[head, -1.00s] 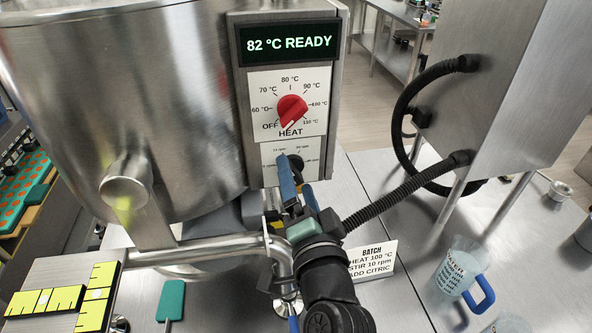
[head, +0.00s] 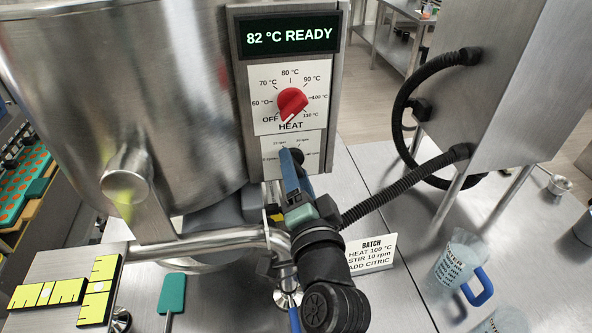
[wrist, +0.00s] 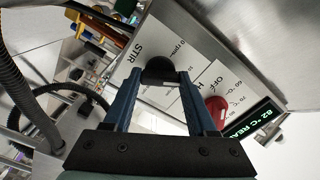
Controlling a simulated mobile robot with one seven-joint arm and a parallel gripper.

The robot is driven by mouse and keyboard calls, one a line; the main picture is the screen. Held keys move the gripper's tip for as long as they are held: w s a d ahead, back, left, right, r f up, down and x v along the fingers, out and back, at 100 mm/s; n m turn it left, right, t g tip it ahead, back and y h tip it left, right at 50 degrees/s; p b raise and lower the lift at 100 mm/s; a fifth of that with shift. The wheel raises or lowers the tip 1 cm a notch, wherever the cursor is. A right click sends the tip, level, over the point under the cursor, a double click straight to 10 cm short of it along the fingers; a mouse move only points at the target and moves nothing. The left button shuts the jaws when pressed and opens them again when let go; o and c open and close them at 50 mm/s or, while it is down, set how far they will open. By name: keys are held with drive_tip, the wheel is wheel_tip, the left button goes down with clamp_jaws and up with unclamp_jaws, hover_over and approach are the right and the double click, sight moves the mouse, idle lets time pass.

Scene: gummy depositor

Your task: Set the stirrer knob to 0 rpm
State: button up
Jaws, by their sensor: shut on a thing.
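The stirrer knob is black (wrist: 158,70), on the white STIR panel (wrist: 150,50) of the control box. In the wrist view it sits between the tips of my two blue fingers, and my gripper (wrist: 160,76) is shut on it. In the head view the knob (head: 298,156) is mostly hidden behind my gripper (head: 291,160), below the HEAT panel. Small rpm labels show around it, with a 0 rpm label beside it in the wrist view. I cannot make out the knob's pointer.
The red HEAT knob (head: 292,102) is just above, under the display (head: 289,36) reading 82 °C READY. The steel kettle (head: 180,90) stands close at left. A black hose (head: 400,195) runs at right. A batch card (head: 371,252) and a jug (head: 455,260) stand on the bench.

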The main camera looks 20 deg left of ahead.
drive_tip(key=shift+f+n+b, duration=0.1)
drive_tip(key=shift+n+b, duration=0.2)
drive_tip(key=shift+b, duration=0.1)
drive_tip(key=shift+n+b, duration=5.2)
drive_tip(key=shift+n, duration=0.5)
drive_tip(key=o, duration=1.4)
drive_tip(key=shift+c, duration=0.2)
